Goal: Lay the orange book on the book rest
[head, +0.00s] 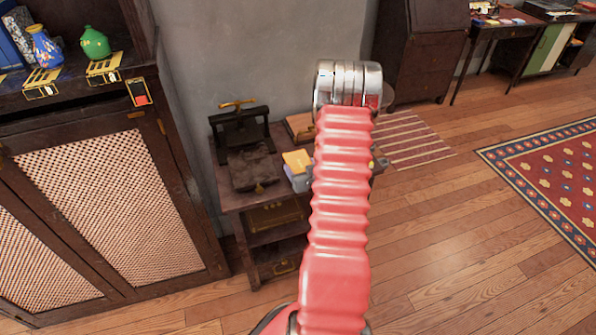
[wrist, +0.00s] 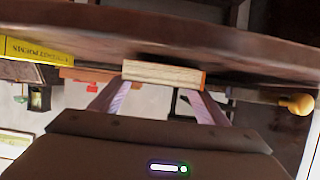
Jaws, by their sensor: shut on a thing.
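My gripper (wrist: 160,90) is shut on the orange book (wrist: 203,80), with one finger on each side. In the wrist view its pale page edges face the camera, and a strip of orange cover shows at the right end. The book lies close against a dark wooden surface (wrist: 165,30); I cannot tell if they touch. In the head view my red arm hides the gripper and the book. A dark slanted board (head: 252,168) stands on the small table (head: 230,200); I cannot tell whether it is the book rest.
A dark frame with a brass handle (head: 240,122) stands behind the board. A yellow item (head: 297,160) lies beside it; a yellow book (wrist: 35,50) shows in the wrist view. A tall cabinet (head: 100,210) is at left.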

